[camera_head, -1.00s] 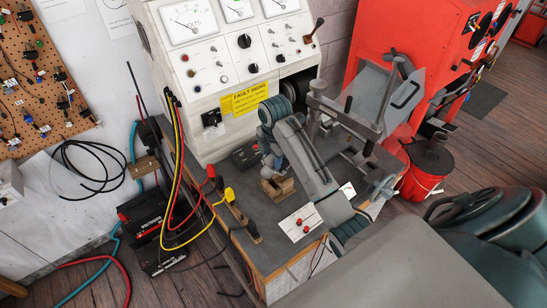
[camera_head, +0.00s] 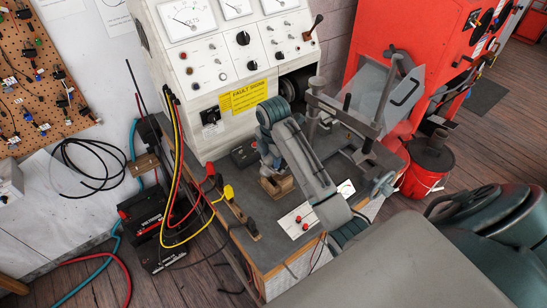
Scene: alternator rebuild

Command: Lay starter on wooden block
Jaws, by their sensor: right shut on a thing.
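The wooden block (camera_head: 280,188) sits on the grey bench top near its middle, with a notch in its upper side. My right gripper (camera_head: 268,168) points down at the block, its tips just over or at the block's upper left side. It is shut on a small part, taken to be the starter, which is mostly hidden by the gripper and wrist. Whether the part touches the block cannot be told. My left gripper is out of view.
A test bench panel (camera_head: 240,95) stands behind the block. A metal clamp frame (camera_head: 345,115) stands to the right. A white plate with red terminals (camera_head: 298,221) lies in front. Cables and a yellow clip (camera_head: 228,193) are at left. A black box (camera_head: 243,155) lies behind.

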